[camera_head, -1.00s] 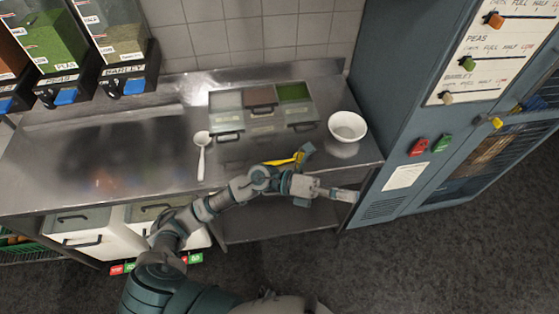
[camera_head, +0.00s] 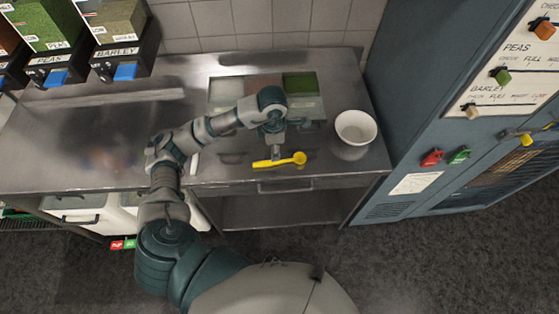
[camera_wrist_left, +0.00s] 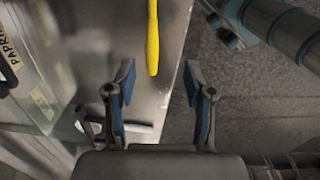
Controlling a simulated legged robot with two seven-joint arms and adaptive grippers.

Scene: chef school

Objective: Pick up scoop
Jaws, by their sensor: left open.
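A yellow scoop (camera_head: 283,161) lies on the steel counter near its front edge, its round bowl end to the right. In the left wrist view its yellow handle (camera_wrist_left: 152,38) shows ahead of the fingers, in line with the gap between them. My left gripper (camera_head: 277,152) is over the counter at the scoop, partly hidden by its own wrist. In the left wrist view the gripper (camera_wrist_left: 158,80) is open and empty, its two blue-padded fingers apart. A white scoop is mostly hidden by my arm; a bit of its handle (camera_head: 194,163) shows. My right gripper is not seen.
A white bowl (camera_head: 356,128) stands right of the scoop. Lidded containers (camera_head: 226,88) sit behind my wrist. A grey cabinet (camera_head: 420,110) bounds the counter's right end. Barley and pea dispensers (camera_head: 122,52) hang at back left. The left counter is clear.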

